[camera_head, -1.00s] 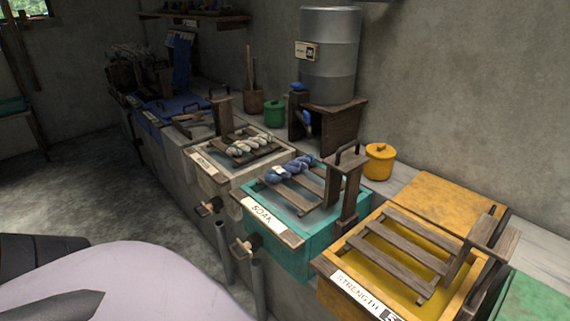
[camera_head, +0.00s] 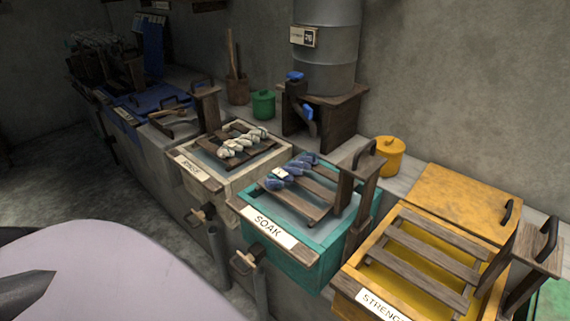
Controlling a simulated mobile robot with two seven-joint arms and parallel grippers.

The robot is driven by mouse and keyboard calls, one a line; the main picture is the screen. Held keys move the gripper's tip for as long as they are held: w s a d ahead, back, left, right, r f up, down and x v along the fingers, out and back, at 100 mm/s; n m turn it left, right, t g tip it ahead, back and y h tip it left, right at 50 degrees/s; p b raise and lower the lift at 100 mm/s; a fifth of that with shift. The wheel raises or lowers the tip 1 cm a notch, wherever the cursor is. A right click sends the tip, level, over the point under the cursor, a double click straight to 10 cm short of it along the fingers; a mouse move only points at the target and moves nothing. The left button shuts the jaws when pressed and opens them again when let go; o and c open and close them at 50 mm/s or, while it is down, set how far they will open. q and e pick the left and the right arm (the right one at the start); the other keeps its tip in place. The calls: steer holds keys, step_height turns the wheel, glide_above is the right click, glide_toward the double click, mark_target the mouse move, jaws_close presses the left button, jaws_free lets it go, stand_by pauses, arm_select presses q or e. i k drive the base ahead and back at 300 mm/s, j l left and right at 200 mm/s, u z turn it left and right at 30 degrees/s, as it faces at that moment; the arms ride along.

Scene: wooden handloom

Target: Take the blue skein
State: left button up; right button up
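The blue skein (camera_head: 291,171) is a twisted blue hank with a small pale tag. It lies across the wooden slats at the back left of the teal soak tub (camera_head: 301,255). A white skein (camera_head: 242,144) lies on slats in the pale tub (camera_head: 194,178) to its left. Neither of my grippers shows in the head view. Only a pale rounded part and a dark pointed part, which look like mine, show at the lower left, well apart from the skein.
A yellow strength tub (camera_head: 345,283) with slats stands at the right. Upright wooden posts with handles (camera_head: 357,180) rise beside the tubs. A grey metal drum (camera_head: 326,62) on a wooden stand, a yellow pot (camera_head: 390,157) and a green pot (camera_head: 263,104) stand behind. Open floor lies at left.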

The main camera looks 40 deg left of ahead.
mark_target(276, 179)
steer(key=i+j, duration=0.1)
steer(key=j, duration=1.1)
steer(key=i+j, duration=0.15)
steer(key=j, duration=0.45)
